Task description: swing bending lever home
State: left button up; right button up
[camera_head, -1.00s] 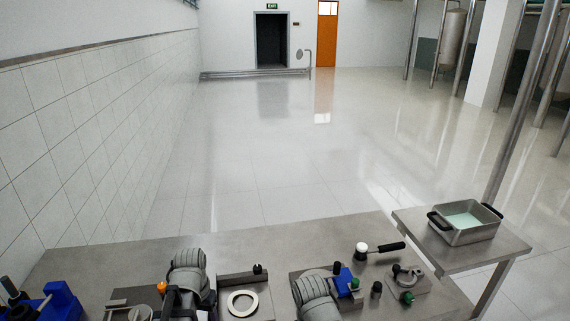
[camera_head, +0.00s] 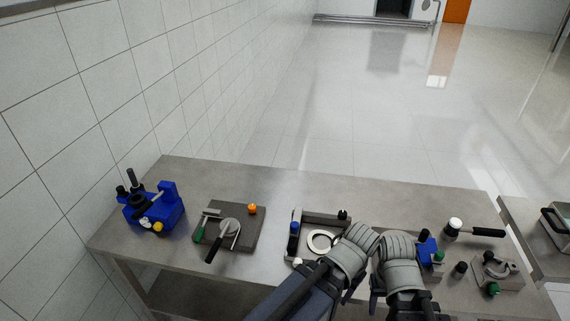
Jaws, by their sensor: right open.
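The bending fixture is a dark plate (camera_head: 252,234) on the left half of the bench. A round grey former (camera_head: 230,226) sits on it. The lever's black handle (camera_head: 214,249) slants down-left over the plate's front edge. An orange knob (camera_head: 252,209) is at the far right corner and a green knob (camera_head: 198,234) at the left edge. No gripper touches the lever. My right gripper (camera_head: 408,307) is open at the bottom edge, well right of the fixture, partly cut off. My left gripper (camera_head: 350,292) is dark, beside its grey arm cover; its jaws are unclear.
A blue device (camera_head: 158,214) stands at the bench's left end. A ring fixture (camera_head: 322,241) lies just left of my arms. A blue block (camera_head: 427,246), a black-handled tool (camera_head: 480,231) and a small clamp plate (camera_head: 500,272) lie to the right. The bench between bending and ring fixtures is clear.

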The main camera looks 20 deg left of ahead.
aim_at(211, 255)
jog(key=u, duration=0.5)
jog(key=j+u, duration=0.1)
jog(key=u, duration=0.35)
jog(key=i+u, duration=0.1)
jog(key=u, duration=0.4)
